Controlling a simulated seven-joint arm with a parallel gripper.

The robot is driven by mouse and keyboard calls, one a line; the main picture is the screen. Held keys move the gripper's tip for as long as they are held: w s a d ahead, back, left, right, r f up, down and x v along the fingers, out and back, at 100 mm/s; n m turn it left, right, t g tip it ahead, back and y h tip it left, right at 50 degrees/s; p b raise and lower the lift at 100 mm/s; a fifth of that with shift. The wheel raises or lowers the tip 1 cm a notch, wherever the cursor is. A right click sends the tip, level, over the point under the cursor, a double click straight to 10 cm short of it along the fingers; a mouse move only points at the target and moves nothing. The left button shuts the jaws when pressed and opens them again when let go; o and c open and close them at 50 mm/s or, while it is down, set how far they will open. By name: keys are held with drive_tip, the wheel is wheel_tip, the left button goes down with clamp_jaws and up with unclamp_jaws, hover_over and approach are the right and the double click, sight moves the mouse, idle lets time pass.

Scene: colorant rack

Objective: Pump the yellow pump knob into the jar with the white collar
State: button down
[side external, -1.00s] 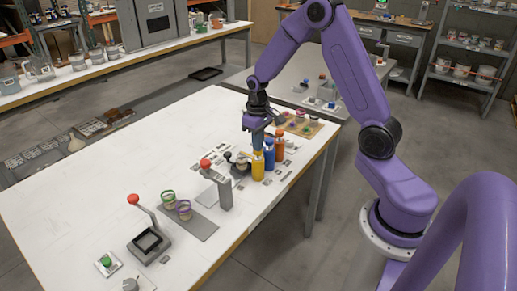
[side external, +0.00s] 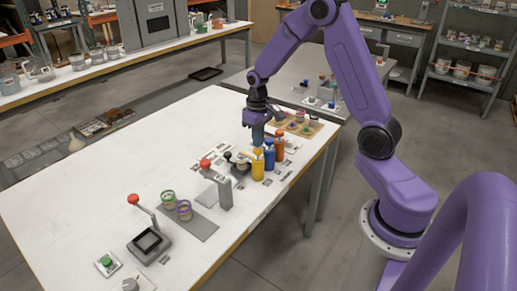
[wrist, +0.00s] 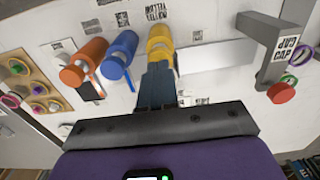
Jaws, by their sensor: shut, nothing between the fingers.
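The yellow pump bottle (side external: 258,165) stands at the front of a row with a blue and an orange one. Its knob (wrist: 160,36) shows in the wrist view just beyond my fingertips. My gripper (side external: 258,143) is shut and empty, pointing down just above the yellow knob; I cannot tell whether the tips touch it. The closed fingers (wrist: 157,75) also show in the wrist view. I cannot make out a jar with a white collar; the area under the yellow spout is unclear. Jars with a green collar (side external: 168,197) and a purple collar (side external: 184,209) stand on a grey mat.
The blue bottle (side external: 269,154) and orange bottle (side external: 279,145) stand close beside the yellow one. A grey press with a red knob (side external: 206,164) stands to the left. A wooden tray with small coloured items (wrist: 36,92) lies beyond the orange bottle. The table's left part is clear.

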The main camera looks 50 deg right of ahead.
drive_tip(key=shift+f, duration=0.1)
drive_tip(key=shift+f, duration=1.25)
drive_tip(key=shift+r, duration=1.35)
drive_tip(key=shift+f, duration=0.15)
drive_tip(key=shift+f, duration=1.2)
drive_tip(key=shift+r, duration=1.35)
